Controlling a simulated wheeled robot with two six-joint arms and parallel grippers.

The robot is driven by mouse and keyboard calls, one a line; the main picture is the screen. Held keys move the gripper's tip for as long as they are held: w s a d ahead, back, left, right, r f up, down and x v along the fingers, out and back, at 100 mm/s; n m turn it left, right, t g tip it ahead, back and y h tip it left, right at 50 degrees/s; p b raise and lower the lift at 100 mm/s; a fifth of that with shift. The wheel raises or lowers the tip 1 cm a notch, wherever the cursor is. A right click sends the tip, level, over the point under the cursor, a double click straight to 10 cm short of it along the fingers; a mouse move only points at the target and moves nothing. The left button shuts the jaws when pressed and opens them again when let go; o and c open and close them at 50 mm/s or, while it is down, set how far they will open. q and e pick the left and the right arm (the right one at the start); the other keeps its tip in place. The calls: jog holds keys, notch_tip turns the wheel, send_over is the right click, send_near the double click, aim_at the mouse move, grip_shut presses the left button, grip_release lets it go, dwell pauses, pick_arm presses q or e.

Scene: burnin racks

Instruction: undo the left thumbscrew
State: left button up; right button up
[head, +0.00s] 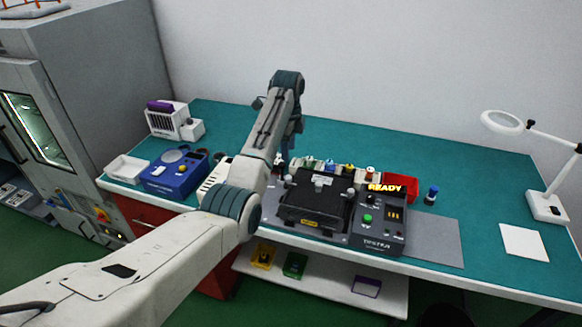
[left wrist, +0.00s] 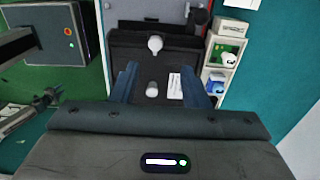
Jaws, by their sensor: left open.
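The black fixture (head: 314,214) lies on the table beside the tester (head: 378,221), whose sign reads READY. In the head view, pale knobs stand on it, one near its middle (head: 318,182) and one near its right edge (head: 349,194); my left arm partly covers its left side. In the left wrist view, my left gripper (left wrist: 160,86) is open, its two blue-grey fingers either side of a pale knob (left wrist: 152,89), with visible gaps. A second pale knob (left wrist: 155,44) is farther up. I cannot tell which is the left thumbscrew. My right gripper is out of view.
A blue device (head: 174,171) and a white tray (head: 127,168) stand at the left. Several small bins and a red bin (head: 400,186) line the back. A grey mat (head: 435,241) and a magnifier lamp (head: 502,122) are at the right. The rear right table is clear.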

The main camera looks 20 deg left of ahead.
pick_arm(q)
jog(key=p, duration=0.2)
send_over(288, 177)
jog(key=f, duration=0.5)
jog(key=shift+s+f, duration=0.1)
jog(key=shift+s, duration=0.1)
jog(key=f, duration=0.3)
jog(key=shift+w+a+p, duration=0.1)
jog(key=shift+w+p, duration=0.2)
jog(key=shift+p, duration=0.1)
jog(key=shift+f, duration=0.75)
jog(key=shift+c, duration=0.7)
grip_shut()
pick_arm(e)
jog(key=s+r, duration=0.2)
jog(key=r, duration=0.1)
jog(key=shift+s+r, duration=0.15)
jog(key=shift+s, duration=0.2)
